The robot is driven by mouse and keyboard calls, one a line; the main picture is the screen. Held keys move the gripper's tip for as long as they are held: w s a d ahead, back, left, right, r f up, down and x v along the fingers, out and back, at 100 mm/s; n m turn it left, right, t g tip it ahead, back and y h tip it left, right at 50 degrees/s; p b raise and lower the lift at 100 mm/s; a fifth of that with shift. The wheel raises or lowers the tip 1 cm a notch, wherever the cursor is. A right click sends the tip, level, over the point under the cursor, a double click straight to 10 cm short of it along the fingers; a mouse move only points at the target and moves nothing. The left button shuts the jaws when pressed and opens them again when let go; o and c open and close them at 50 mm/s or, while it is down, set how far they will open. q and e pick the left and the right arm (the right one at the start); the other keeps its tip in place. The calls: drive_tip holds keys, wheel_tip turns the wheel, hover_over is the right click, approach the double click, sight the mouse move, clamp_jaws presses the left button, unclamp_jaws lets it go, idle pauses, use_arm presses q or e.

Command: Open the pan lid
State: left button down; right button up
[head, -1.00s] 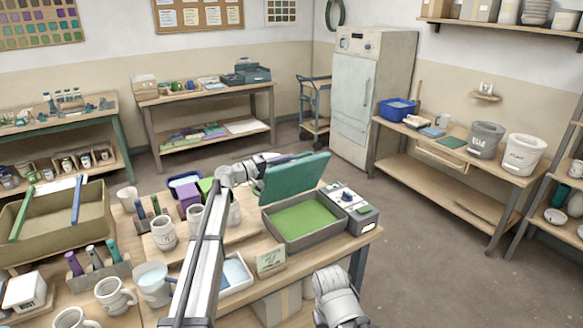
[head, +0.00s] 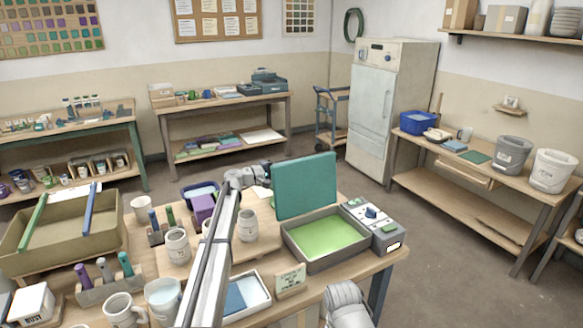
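The pan (head: 326,262) is a shallow grey tray with green glaze (head: 326,237) inside, near the right end of the front table. Its teal lid (head: 305,187) stands up nearly vertical along the back edge of the pan, so the pan is open. My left arm reaches up through the middle of the view. My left gripper (head: 262,174) is beside the lid's left edge; its fingers are small and partly hidden, so I cannot see whether they touch the lid or are closed. Only a pale link of my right arm shows at the bottom edge; its fingers are out of view.
A grey control box (head: 374,224) stands close right of the pan. A small sign (head: 290,280) and a white tray (head: 257,298) are in front. Mugs (head: 177,245), a purple box (head: 203,209) and a blue-rimmed tub (head: 200,190) crowd the left. Floor is clear to the right.

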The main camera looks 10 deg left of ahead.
use_arm(q)
drive_tip(key=shift+f, duration=0.15)
drive_tip(key=c, duration=0.8)
unclamp_jaws()
drive_tip(key=shift+c, duration=0.2)
drive_tip(key=v, duration=0.7)
drive_tip(key=shift+s+a, duration=0.25)
drive_tip(key=shift+a, duration=0.05)
